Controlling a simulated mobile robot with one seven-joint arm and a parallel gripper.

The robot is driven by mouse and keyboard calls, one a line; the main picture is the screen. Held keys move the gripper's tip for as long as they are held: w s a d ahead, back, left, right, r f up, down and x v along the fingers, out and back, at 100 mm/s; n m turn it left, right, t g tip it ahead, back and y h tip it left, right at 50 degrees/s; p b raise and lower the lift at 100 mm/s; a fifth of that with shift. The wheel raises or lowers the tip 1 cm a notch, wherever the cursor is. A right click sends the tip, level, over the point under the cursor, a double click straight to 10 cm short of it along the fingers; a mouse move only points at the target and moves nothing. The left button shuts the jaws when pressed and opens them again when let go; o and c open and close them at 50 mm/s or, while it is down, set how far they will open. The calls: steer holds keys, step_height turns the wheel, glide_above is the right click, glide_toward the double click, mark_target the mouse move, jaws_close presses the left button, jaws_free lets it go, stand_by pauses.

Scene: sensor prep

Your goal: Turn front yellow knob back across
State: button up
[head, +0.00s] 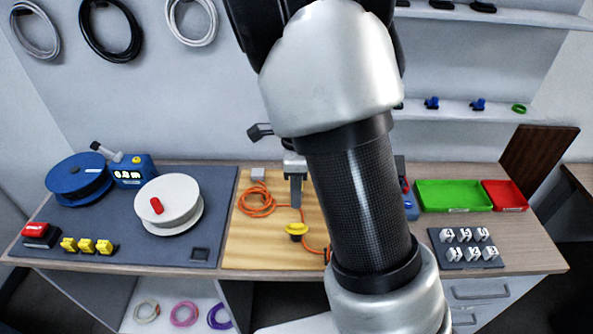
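A yellow round knob (297,229) is at the front part of the wooden board (245,243), beside the orange line. My gripper (296,200) points down over the board, behind and above the knob in the picture, and looks apart from it. Its fingers are small and seen nearly edge-on, so I cannot tell whether they are open or shut. My arm crosses the middle of the view and hides the right part of the board and whatever lies there.
Left, a dark mat (140,235) carries a white reel (168,192), a blue reel (78,178) and yellow blocks (86,246). Right are green (453,209) and red trays (506,208).

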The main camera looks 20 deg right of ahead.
step_height(320, 180, up, 6)
steer(key=shift+f, duration=0.1)
stand_by(0.5)
steer(key=s+r+n+t, duration=0.5)
steer(key=s+r+n, duration=1)
steer(key=s+n, duration=0.3)
steer(key=n, duration=0.3)
steer(key=shift+t, duration=0.3)
steer(key=shift+s+r, duration=0.1)
steer(key=shift+r, duration=0.05)
